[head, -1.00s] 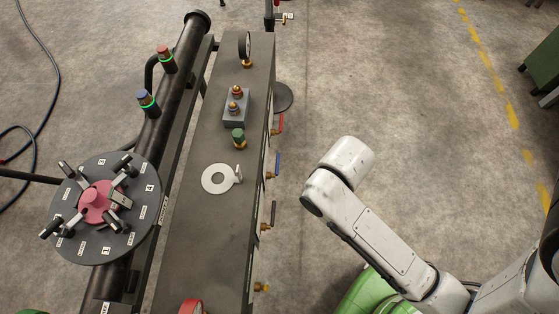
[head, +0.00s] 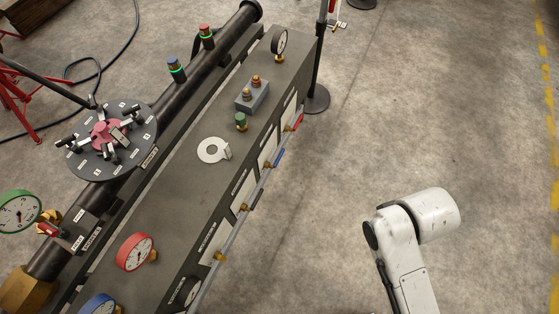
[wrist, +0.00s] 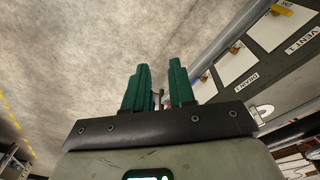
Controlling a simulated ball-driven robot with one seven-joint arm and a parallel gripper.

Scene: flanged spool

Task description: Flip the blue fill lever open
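The blue fill lever (head: 278,157) is a small blue handle on the right-hand side face of the long dark bench in the head view. It sits between a red lever (head: 297,122) and a brass fitting lower down. My gripper (wrist: 161,78) shows in the wrist view with two green fingers apart and nothing held between them. It is over bare floor beside the bench's labelled side. In the head view only my white arm shows, right of the bench and well apart from the lever; the fingers are hidden. I cannot make out the blue lever in the wrist view.
The dark bench (head: 190,190) carries gauges, a grey box (head: 252,95) and a white ring (head: 212,150). A black post on a round base (head: 315,100) stands by its far end. A grey rail runs along its side. The concrete floor to the right is open.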

